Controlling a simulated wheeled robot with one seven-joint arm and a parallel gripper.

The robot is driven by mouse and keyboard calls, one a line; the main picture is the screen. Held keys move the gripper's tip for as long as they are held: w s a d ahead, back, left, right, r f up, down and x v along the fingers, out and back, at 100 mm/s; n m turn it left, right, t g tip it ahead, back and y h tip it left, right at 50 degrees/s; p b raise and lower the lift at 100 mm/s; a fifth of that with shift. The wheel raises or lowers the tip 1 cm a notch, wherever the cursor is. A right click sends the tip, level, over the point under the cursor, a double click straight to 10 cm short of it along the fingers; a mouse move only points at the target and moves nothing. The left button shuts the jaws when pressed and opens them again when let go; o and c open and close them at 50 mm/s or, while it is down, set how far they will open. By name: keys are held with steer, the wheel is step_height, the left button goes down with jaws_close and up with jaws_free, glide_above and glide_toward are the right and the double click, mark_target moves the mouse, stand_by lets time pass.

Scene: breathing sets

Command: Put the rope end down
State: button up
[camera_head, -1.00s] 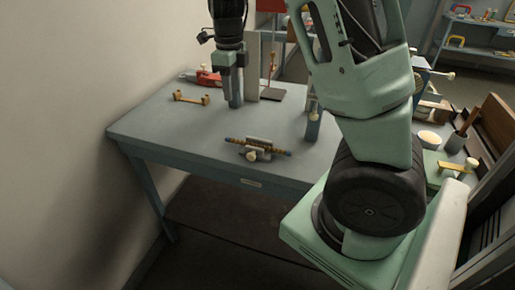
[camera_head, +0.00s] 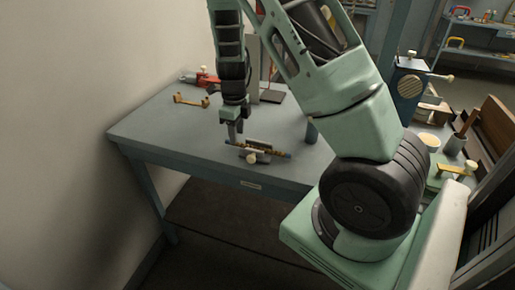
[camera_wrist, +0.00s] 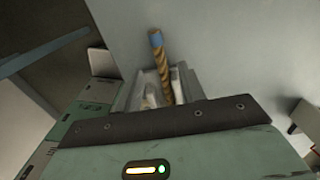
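A brown twisted rope (camera_head: 262,149) with a blue end lies across a small grey holder with a cream knob (camera_head: 251,159) near the front of the grey-blue table (camera_head: 180,140). In the wrist view the rope (camera_wrist: 166,75) points away from my gripper, its blue tip (camera_wrist: 156,39) outermost. My gripper (camera_head: 233,140) points down at the left part of the rope, its fingertips close to it. The fingers hide some of the rope. I cannot tell whether they touch it or how far apart they are.
A brass-coloured bracket (camera_head: 191,101) and a red tool (camera_head: 207,80) lie at the back left of the table. A blue box-shaped device (camera_head: 408,85) and a grey cup holding a brown handle (camera_head: 455,143) are at the right. The table's left front is clear.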

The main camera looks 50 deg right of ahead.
step_height(320, 180, down, 3)
steer(key=shift+d+f, duration=0.1)
jaws_close()
